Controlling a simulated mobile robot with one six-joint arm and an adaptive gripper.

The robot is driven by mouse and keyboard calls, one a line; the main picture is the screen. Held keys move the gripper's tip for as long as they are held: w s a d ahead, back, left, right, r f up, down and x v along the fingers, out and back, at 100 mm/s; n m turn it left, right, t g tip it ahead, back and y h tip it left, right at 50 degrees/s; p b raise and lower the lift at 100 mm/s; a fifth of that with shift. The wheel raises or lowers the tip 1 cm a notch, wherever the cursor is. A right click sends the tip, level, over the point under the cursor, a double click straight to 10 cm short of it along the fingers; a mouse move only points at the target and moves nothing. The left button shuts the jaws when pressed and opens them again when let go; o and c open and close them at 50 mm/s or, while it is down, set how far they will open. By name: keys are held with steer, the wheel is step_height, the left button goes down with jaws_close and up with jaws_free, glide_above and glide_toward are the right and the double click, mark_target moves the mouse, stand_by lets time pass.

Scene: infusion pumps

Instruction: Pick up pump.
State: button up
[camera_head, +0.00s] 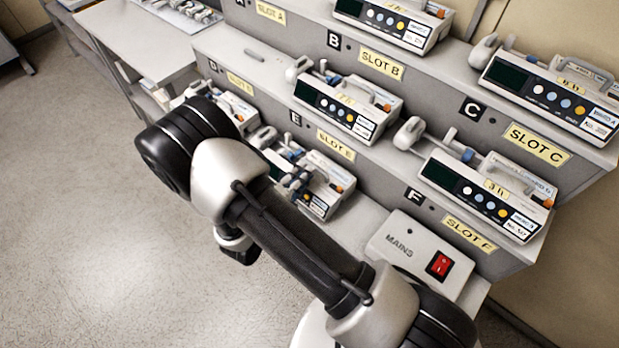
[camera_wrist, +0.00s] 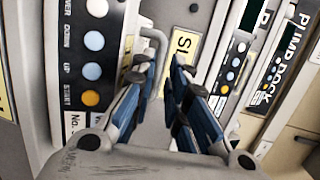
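Several white pumps with dark panels and coloured buttons stand on the stepped rack. In the head view, my gripper (camera_head: 294,178) is at the pump (camera_head: 326,196) below the SLOT E label, partly covering it. In the wrist view, my gripper (camera_wrist: 164,78) has its two blue-padded fingers apart, with a narrow gap between them. I see nothing held between the fingers. Whether a finger touches the handle, I cannot tell.
Other pumps stand close by, at SLOT B (camera_head: 347,106), at SLOT F (camera_head: 484,196) and on the upper steps. A MAINS box (camera_head: 415,252) with a red switch is at the lower right of the rack. A table (camera_head: 128,38) is at the upper left. Open floor (camera_head: 90,220) lies left.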

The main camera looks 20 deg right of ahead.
mark_target(312, 164)
steer(key=b+x, duration=0.1)
steer(key=x, duration=0.4)
steer(key=shift+s+d+f+b, duration=0.1)
steer(key=shift+f+b, duration=0.05)
steer(key=shift+b, duration=0.2)
jaws_close()
stand_by(0.4)
steer(key=shift+r, duration=0.2)
